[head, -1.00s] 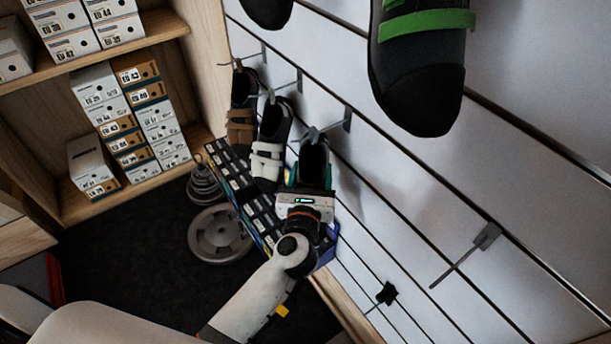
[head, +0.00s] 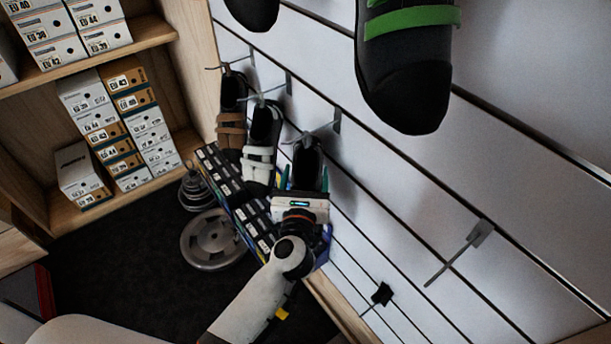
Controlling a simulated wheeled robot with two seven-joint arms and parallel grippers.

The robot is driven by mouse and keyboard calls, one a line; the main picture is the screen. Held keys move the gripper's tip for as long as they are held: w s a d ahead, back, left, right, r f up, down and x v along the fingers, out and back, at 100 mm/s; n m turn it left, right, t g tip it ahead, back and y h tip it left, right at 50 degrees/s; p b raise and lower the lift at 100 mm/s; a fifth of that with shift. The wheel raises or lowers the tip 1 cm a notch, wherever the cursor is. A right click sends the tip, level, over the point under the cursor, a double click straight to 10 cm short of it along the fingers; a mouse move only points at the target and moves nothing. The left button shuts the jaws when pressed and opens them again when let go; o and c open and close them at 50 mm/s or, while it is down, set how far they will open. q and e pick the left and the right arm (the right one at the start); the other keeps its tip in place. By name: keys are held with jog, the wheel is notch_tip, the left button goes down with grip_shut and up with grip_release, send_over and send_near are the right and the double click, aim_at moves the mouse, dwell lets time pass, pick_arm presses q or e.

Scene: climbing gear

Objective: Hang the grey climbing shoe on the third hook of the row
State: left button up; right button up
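The grey climbing shoe (head: 307,160), dark in this light, hangs upright with its heel at the third hook (head: 322,131) of the row on the slatted wall. My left gripper (head: 304,180) is just below and in front of it, its two teal fingers standing on either side of the shoe. The fingers look spread, with a little room beside the shoe. The gripper's body hides the shoe's lower part. My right gripper is not in view.
A brown shoe (head: 231,115) and a white-strapped shoe (head: 259,150) hang on the two hooks to the left. A large black-green shoe (head: 407,70) is close at upper right. A bare hook (head: 460,252) sticks out at right. Shoe boxes (head: 136,110) fill the left shelves.

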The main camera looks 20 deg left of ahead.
pick_arm(q)
jog(key=shift+o, duration=1.4)
